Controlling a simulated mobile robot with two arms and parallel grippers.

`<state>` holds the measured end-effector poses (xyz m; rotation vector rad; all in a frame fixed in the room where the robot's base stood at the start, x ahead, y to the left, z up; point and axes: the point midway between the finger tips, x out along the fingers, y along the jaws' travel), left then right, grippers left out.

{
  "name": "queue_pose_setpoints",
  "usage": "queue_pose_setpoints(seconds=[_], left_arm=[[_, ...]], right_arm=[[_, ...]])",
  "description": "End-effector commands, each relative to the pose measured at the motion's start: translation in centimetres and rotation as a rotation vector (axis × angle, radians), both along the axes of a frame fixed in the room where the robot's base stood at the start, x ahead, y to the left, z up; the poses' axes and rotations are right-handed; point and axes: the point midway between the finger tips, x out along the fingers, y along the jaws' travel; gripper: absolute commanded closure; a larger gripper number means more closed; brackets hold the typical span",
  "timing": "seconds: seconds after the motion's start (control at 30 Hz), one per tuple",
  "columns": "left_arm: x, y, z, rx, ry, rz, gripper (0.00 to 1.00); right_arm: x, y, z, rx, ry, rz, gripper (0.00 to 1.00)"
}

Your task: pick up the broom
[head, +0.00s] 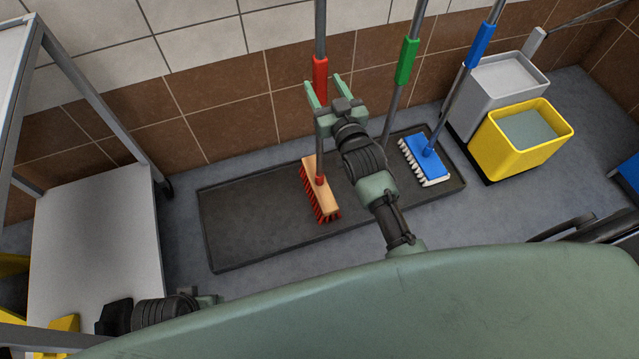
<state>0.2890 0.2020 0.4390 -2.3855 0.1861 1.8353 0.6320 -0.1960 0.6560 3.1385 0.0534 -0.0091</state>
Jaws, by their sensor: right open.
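The broom has a wooden head with red bristles (319,190) and a long grey handle with a red grip (320,72). It stands with its head on a dark mat (240,225), its handle rising toward the wall. My right gripper (324,88) is open, its two green fingers on either side of the handle at the lower end of the red grip in the picture. I cannot tell whether they touch it. My left arm's dark wrist shows at the lower left; its fingers cannot be made out.
A green-gripped pole (407,60) and a blue-headed brush (426,155) stand right of the broom. My right arm hides the green pole's lower part. A yellow bucket (500,150) and grey bucket (475,105) stand at right. A metal shelf (95,235) stands at left. Tiled wall behind.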

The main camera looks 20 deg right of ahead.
Motion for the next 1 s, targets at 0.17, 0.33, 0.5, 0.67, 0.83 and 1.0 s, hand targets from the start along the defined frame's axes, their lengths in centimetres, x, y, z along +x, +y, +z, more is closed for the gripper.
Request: queue_pose_setpoints(seconds=[0.17, 0.33, 0.5, 0.67, 0.83, 1.0], left_arm=[[0.0, 0.0, 1.5, 0.000, -0.009, 0.001, 0.46], [0.0, 0.1, 3.1, -0.001, -0.020, 0.002, 0.46], [-0.3, 0.2, 5.3, -0.002, -0.031, 0.004, 0.46], [-0.5, 0.2, 6.3, -0.001, -0.033, 0.005, 0.46], [-0.5, 0.2, 6.3, -0.001, -0.033, 0.006, 0.46], [-0.5, 0.2, 6.3, -0.001, -0.033, 0.006, 0.46]], right_arm=[[2.1, 0.0, 0.3, 0.001, -0.008, -0.001, 0.45], [4.2, -0.1, 0.6, 0.000, -0.007, 0.000, 0.45], [6.6, -0.2, 0.7, 0.001, -0.005, 0.000, 0.45], [7.5, -0.1, 0.8, 0.001, -0.003, 0.000, 0.45], [7.5, -0.1, 0.8, 0.001, -0.003, 0.000, 0.45], [7.5, -0.1, 0.8, 0.001, -0.003, 0.000, 0.87]])
